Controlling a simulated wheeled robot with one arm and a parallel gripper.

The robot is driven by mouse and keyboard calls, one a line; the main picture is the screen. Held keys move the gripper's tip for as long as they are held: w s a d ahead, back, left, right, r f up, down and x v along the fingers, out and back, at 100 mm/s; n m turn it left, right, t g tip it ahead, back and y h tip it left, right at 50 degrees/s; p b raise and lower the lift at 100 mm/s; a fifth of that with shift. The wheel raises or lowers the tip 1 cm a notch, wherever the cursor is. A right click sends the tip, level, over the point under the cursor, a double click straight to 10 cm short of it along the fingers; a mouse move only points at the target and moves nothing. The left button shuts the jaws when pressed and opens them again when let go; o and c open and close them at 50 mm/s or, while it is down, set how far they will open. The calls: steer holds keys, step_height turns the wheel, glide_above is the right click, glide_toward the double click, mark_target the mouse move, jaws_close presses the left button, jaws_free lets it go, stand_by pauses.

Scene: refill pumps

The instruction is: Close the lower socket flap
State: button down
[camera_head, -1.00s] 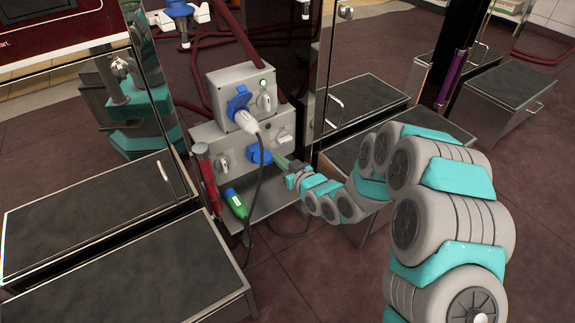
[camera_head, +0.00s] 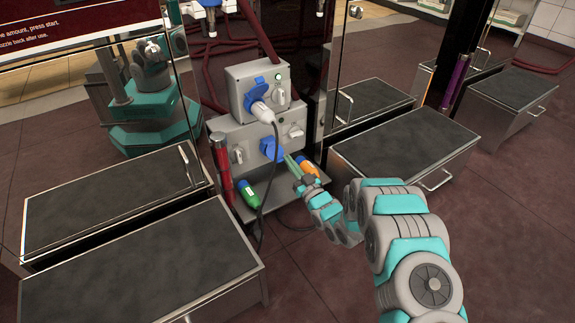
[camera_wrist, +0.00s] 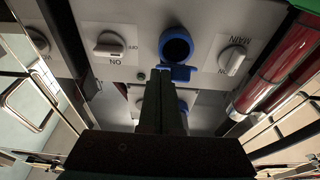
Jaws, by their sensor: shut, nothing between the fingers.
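The lower socket (camera_head: 271,148) is blue and sits on the front of the lower grey box (camera_head: 250,135). In the wrist view, which looks upside down, the lower socket (camera_wrist: 176,44) is a blue ring with a dark open mouth. Its blue flap (camera_wrist: 180,73) stands open at the ring's edge, on the side towards the upper box. My gripper (camera_head: 289,160) is shut and empty, just right of the socket in the head view. In the wrist view the gripper tips (camera_wrist: 160,74) are close beside the flap; I cannot tell whether they touch.
A white plug (camera_head: 262,112) with a hanging cable fills the upper blue socket. Rotary switches (camera_wrist: 110,46) flank the lower socket. Green (camera_head: 248,194) and orange (camera_head: 306,167) connectors are below the box, with a red cylinder (camera_head: 222,168) at its left. Dark-topped steps (camera_head: 405,142) stand on both sides.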

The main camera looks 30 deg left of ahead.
steer(key=shift+t+y, duration=0.6)
steer(key=a+f, duration=0.1)
steer(key=w+f, duration=0.1)
steer(key=a+f, duration=0.1)
steer(key=shift+w+a+f, duration=0.25)
steer(key=shift+a+f, duration=0.05)
steer(key=shift+f, duration=0.05)
steer(key=shift+w+a+f+g+b, duration=0.15)
steer(key=shift+w+a+f+b, duration=0.1)
steer(key=shift+a, duration=0.2)
steer(key=shift+w+a+f+g+b, duration=0.15)
steer(key=shift+w+a+f, duration=0.05)
steer(key=shift+a, duration=0.25)
